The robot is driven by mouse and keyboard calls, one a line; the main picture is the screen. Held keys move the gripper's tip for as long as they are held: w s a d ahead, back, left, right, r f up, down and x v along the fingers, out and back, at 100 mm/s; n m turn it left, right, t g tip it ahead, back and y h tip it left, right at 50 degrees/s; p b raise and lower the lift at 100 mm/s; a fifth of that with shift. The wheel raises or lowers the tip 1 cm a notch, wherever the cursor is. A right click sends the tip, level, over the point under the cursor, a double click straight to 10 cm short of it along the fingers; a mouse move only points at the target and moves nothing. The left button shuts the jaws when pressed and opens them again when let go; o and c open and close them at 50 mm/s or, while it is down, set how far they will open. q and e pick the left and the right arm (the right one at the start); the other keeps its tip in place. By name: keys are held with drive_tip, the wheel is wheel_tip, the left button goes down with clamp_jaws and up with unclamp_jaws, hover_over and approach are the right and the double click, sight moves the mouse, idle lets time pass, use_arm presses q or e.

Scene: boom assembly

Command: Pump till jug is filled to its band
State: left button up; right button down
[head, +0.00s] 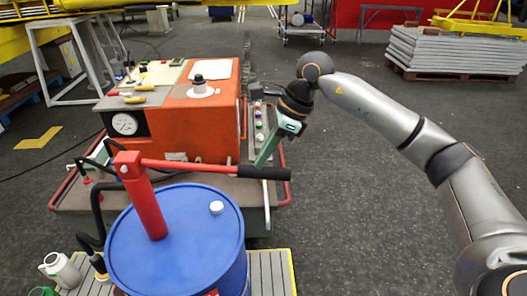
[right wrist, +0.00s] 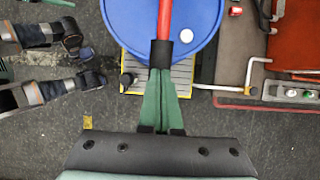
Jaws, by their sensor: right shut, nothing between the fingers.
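A blue drum (head: 180,265) stands at the lower left with a red hand pump (head: 148,205) on top. The pump's red lever (head: 195,165) reaches right, nearly level, to a black grip (head: 265,173). My right gripper (head: 262,164) points down at the grip, its green fingers shut. In the right wrist view the fingertips (right wrist: 161,72) meet or overlap the end of the black grip (right wrist: 161,53); contact is not clear. A pale jug (head: 62,270) stands left of the drum, near the pump's black hose (head: 97,215). Its band and fill level cannot be made out. My left gripper is not in view.
An orange machine (head: 205,120) on a cart stands behind the drum, with a gauge (head: 124,123) and loose tools on top. The drum stands on a slatted, yellow-edged platform (head: 272,272). Stacked panels (head: 455,50) lie at the far right. Open floor lies right of the cart.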

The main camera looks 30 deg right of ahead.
drive_tip(key=shift+r+p, duration=0.35)
wheel_tip(320, 180, up, 4)
drive_tip(key=p, duration=0.3)
drive_tip(key=shift+f, duration=0.1)
drive_tip(key=shift+r+p, duration=0.7)
drive_tip(key=shift+r, duration=0.15)
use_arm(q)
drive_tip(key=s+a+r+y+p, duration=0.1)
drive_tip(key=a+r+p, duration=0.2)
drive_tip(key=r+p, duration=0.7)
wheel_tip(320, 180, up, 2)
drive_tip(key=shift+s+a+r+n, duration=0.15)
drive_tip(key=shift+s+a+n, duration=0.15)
use_arm(e)
wheel_tip(320, 180, up, 13)
drive_tip(key=shift+d, duration=0.1)
